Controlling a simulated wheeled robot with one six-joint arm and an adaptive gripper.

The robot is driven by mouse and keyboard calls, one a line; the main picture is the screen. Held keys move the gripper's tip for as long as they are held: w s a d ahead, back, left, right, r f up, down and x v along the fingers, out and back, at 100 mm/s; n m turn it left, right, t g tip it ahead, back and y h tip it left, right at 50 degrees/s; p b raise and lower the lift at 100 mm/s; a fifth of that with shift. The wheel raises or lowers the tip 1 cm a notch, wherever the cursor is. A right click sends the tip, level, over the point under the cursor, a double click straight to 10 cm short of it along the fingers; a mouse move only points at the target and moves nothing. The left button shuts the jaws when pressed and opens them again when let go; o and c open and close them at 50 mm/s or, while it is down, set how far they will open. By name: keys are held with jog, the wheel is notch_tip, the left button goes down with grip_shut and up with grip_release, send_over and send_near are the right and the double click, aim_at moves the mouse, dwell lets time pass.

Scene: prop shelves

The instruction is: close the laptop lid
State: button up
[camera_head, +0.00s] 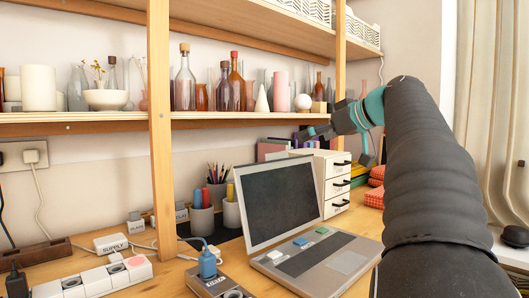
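The laptop (345,262) stands on the wooden desk with its lid (280,202) open and leaning back. The dark screen faces me. Small green, blue and pale pieces lie along the rear of its base, near the hinge. My gripper (322,133) is small and dark at the far end of my arm. It is above and behind the right side of the laptop, apart from the lid, in front of the shelf. Its fingers are not clear enough to show whether they are open.
A white drawer unit (333,185) stands behind the laptop on the right. Pen cups (202,215) are behind its left side. A grey box with a blue plug (207,262) is close to its left edge. A wooden shelf post (161,140) rises at left.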

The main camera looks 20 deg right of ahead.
aim_at(277, 153)
jog(key=p+x, duration=0.1)
jog(key=x, duration=1.2)
jog(key=shift+w+a, duration=0.25)
jog(key=shift+w, duration=0.05)
jog(key=c, duration=1.3)
jog(key=shift+f+b, duration=0.1)
jog(key=shift+b, duration=0.25)
jog(key=shift+c, duration=0.2)
